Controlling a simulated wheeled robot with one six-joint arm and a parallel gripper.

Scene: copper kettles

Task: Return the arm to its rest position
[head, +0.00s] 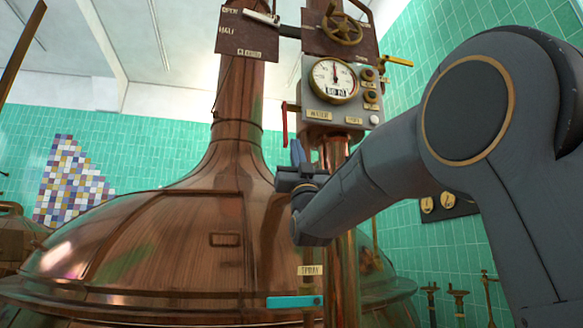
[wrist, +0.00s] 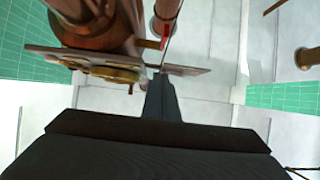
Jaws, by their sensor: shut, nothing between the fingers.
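My gripper (head: 297,152) is in the middle of the head view, with its shut fingers pointing up. It is in front of the large copper kettle (head: 150,245) and just left of the copper pipe below the gauge box (head: 338,85). My arm reaches in from the right edge, bent at a large round joint. In the wrist view the fingers (wrist: 162,100) are together with nothing between them. That view looks up past a brass handwheel (wrist: 110,73) toward the pale ceiling.
A red lever (head: 285,122) hangs close above the fingers, left of the gauge box. A brass handwheel (head: 341,28) is on a plate higher up. A teal handle (head: 294,302) is below the gripper. Valves (head: 458,298) stand at the lower right, by the green tiled wall.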

